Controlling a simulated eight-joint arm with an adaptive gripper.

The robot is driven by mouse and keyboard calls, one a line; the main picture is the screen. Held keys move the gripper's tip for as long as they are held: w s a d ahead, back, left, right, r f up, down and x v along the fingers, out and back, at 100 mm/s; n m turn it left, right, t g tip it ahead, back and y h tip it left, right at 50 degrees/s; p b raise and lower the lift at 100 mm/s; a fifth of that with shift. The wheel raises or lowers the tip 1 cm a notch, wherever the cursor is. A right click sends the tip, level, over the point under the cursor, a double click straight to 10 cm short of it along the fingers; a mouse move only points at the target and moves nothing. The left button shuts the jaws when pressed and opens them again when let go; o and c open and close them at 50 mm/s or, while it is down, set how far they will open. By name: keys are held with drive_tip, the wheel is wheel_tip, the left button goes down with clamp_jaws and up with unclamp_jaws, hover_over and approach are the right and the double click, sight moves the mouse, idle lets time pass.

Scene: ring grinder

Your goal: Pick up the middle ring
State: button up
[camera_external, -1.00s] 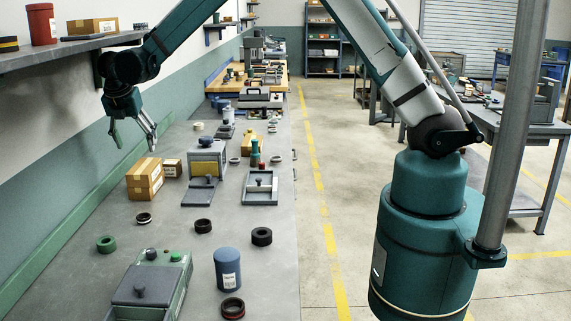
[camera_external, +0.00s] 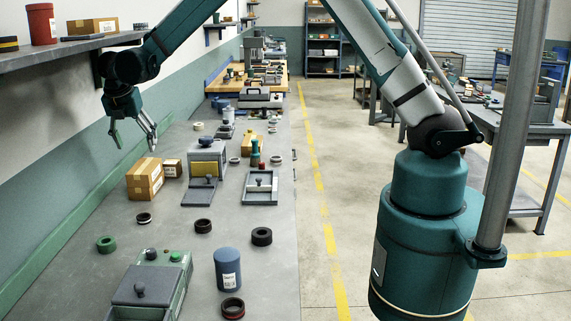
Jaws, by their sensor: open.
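Several rings lie flat and apart on the grey bench: a green ring (camera_external: 106,251), a black ring with a pale inner band (camera_external: 144,224), a small black ring (camera_external: 203,231), a larger black ring (camera_external: 262,242) and a dark ring with a red band (camera_external: 232,315). The small black ring lies roughly in the middle of them, but I cannot tell for sure which is meant as the middle one. My gripper (camera_external: 134,143) points down with its fingers spread and empty. It is in the air at the bench's left side, beyond the rings.
Cardboard boxes (camera_external: 145,187) stand on the bench below my gripper. A grey-green machine (camera_external: 160,278) and a blue canister (camera_external: 227,268) stand near the front rings. A box with a yellow front (camera_external: 207,165) stands farther back. A wall shelf (camera_external: 60,52) is at left.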

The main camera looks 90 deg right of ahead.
idle(0.4)
drive_tip(key=c, duration=0.6)
drive_tip(key=shift+o, duration=0.2)
drive_tip(key=s+a+f+y+b, duration=0.2)
drive_tip(key=s+a+f+b, duration=0.2)
drive_tip(key=s+a, duration=0.6)
drive_tip(key=s+a+f+y+b, duration=0.2)
drive_tip(key=s+a+f+b, duration=0.3)
drive_tip(key=s+a, duration=0.6)
drive_tip(key=s, duration=0.5)
drive_tip(key=shift+s+a+n, duration=0.2)
drive_tip(key=shift+a+n, duration=0.1)
drive_tip(key=shift+f, duration=0.1)
drive_tip(key=shift+f, duration=1.3)
drive_tip(key=shift+f, duration=0.1)
drive_tip(key=shift+w+d+f+b, duration=0.1)
drive_tip(key=shift+f+b, duration=0.05)
drive_tip(key=shift+f, duration=1.1)
drive_tip(key=shift+w+d+f+b, duration=0.1)
drive_tip(key=shift+f+b, duration=0.05)
drive_tip(key=shift+f, duration=1.1)
